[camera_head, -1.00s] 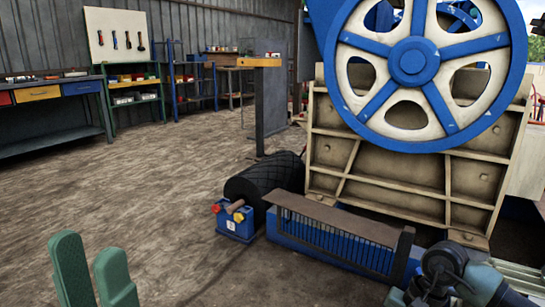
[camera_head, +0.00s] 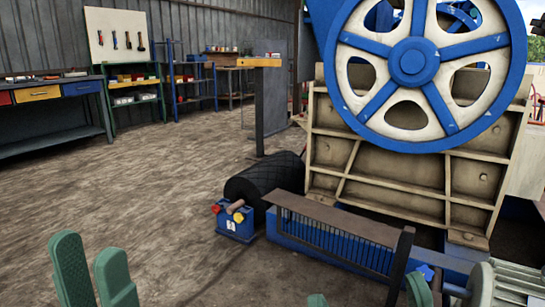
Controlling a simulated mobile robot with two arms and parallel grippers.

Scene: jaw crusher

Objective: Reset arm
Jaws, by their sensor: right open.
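My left gripper (camera_head: 91,250) is at the lower left, with two green fingers pointing up and a gap between them. It is empty over the dirt floor. My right gripper (camera_head: 367,290) is at the bottom edge, right of the middle. Only the tips of its two green fingers show, set wide apart, with nothing seen between them. Its right fingertip shows in front of the crusher's lower machinery; whether it touches cannot be told. The rest of both arms is out of view.
The jaw crusher, with its large blue and cream flywheel (camera_head: 412,62), fills the right side. In front are a blue guarded base (camera_head: 330,235), a grey ribbed motor (camera_head: 500,286), a black roller (camera_head: 265,175) and a blue control box (camera_head: 235,222). Open floor (camera_head: 150,190) lies left.

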